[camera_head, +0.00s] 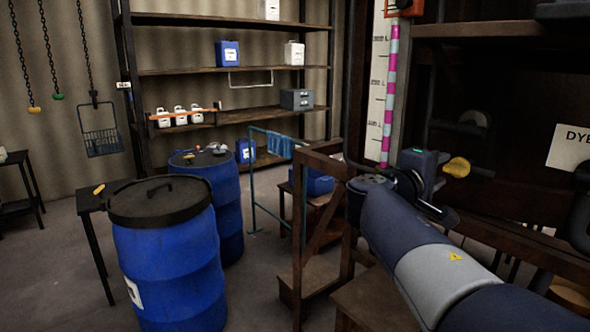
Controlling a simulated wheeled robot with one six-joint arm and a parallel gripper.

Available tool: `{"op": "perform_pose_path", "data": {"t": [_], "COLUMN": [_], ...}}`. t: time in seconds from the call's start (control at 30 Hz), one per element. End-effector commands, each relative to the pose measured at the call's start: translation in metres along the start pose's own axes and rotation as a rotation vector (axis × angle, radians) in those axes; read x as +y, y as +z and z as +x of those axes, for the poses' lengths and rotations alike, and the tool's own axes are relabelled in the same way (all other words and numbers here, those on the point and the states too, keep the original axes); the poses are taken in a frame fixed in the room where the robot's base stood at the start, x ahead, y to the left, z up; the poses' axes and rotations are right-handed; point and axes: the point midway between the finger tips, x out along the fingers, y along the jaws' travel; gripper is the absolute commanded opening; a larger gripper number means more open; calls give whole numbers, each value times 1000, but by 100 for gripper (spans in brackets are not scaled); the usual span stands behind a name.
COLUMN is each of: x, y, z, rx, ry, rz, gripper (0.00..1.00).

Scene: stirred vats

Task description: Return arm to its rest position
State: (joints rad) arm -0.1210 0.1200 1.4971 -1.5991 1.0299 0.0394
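My arm (435,262), dark blue with a pale grey band, reaches in from the bottom right corner towards the middle of the view. Its wrist and my gripper (432,190) are at the far end, in front of the dark timber frame.
Two blue drums (170,262) stand at left; the nearer has a black lid. Wooden steps (318,272) stand close left of my arm. A striped level gauge (388,95) rises behind the wrist. Shelves (225,70) line the back wall.

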Motion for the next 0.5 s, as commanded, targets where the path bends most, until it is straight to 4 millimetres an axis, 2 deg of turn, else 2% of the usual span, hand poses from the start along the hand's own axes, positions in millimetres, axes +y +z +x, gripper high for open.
{"op": "perform_pose_path", "data": {"t": [0.17, 0.5], "x": [0, 0], "y": [1, 0], "z": [16, 14], "rx": [-1, 0], "ry": [0, 0], "rz": [0, 23], "gripper": [35, 35]}}
